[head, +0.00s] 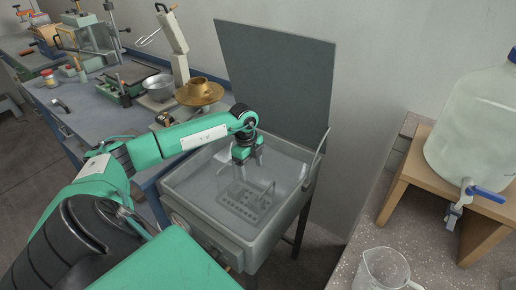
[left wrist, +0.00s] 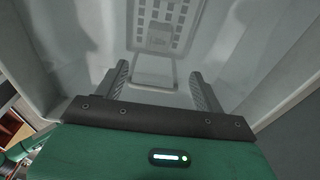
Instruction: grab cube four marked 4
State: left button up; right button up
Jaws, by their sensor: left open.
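No cube marked 4 can be made out in either view. My left gripper (head: 247,166) is open and points down into the grey metal tub (head: 186,203), with nothing between its fingers. A perforated rack (head: 243,205) with an upright wire handle lies on the tub floor below it. In the left wrist view the two fingers (left wrist: 159,74) stand apart, with the rack (left wrist: 187,16) beyond them. A small pale block-like shape (left wrist: 158,38) shows at the rack; no number is readable on it. My right gripper is not in view.
The tub's raised lid (head: 278,75) stands behind it. A blue-grey bench at left holds a metal bowl (head: 159,87), a brass-coloured dish (head: 200,92) and tools. At right, a large water jug (head: 478,125) stands on a wooden stand (head: 415,180), with a clear beaker (head: 385,270) in front.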

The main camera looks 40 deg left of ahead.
aim_at(256, 200)
pick_arm(q)
jog(key=f, duration=0.4)
jog(key=f+b, duration=0.1)
jog(key=f, duration=0.3)
jog(key=d+f+b, duration=0.1)
jog(key=f, duration=0.2)
jog(key=shift+d+f, duration=0.1)
jog(key=shift+f, duration=0.3)
jog(key=f, duration=0.2)
jog(key=d+f, duration=0.1)
jog(key=f, duration=0.1)
jog(key=shift+d, duration=0.15)
jog(key=shift+f, duration=0.5)
jog(key=shift+c, duration=0.4)
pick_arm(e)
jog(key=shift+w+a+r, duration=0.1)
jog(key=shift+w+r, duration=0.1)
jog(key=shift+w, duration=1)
pick_arm(q)
jog(key=c, duration=1.2)
jog(key=shift+o, duration=0.2)
jog(key=shift+r, duration=0.1)
